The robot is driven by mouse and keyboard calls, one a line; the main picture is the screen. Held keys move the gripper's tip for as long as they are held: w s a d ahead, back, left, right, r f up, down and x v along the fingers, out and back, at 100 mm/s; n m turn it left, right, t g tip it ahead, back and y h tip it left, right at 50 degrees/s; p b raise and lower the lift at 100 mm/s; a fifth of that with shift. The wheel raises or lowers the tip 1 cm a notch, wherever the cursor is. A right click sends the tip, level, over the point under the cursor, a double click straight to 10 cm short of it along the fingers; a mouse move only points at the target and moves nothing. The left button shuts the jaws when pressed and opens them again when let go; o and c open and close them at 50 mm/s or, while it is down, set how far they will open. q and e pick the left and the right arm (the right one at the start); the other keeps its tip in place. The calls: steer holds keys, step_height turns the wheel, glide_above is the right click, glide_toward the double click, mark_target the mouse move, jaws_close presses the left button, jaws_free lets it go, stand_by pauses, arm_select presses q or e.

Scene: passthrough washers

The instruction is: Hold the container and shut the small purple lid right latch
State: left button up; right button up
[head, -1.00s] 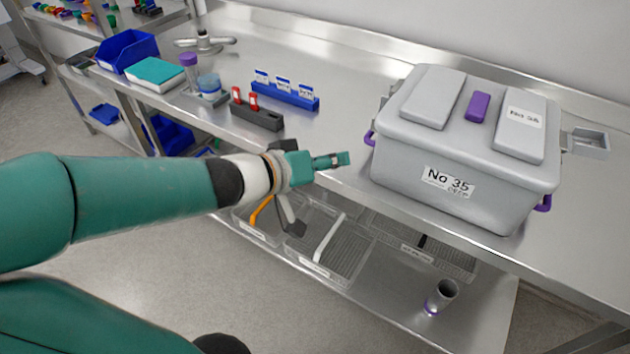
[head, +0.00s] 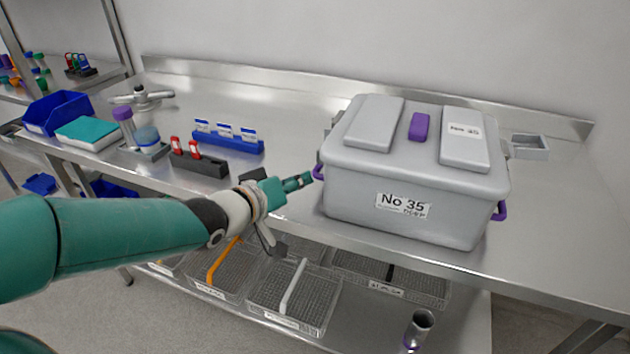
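The grey lidded container (head: 400,192), labelled "No 35", stands on the steel bench right of centre. Its lid (head: 420,149) has two raised grey panels and a small purple block (head: 419,126) between them. A purple latch (head: 500,211) sticks out at the container's right end, and another purple latch (head: 318,172) shows at its left end. My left gripper (head: 287,213) is just left of the container, in front of the bench edge. Its fingers look spread and nothing shows between them. Its teal tip is close to the left latch; contact is unclear. My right gripper is out of view.
A small grey tray (head: 530,147) sits behind the container's right. Wire baskets (head: 295,293) fill the lower shelf.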

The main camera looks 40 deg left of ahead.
mark_target(315, 171)
arm_select(q)
steer(key=x, duration=0.7)
steer(key=shift+w, duration=0.15)
jaws_close()
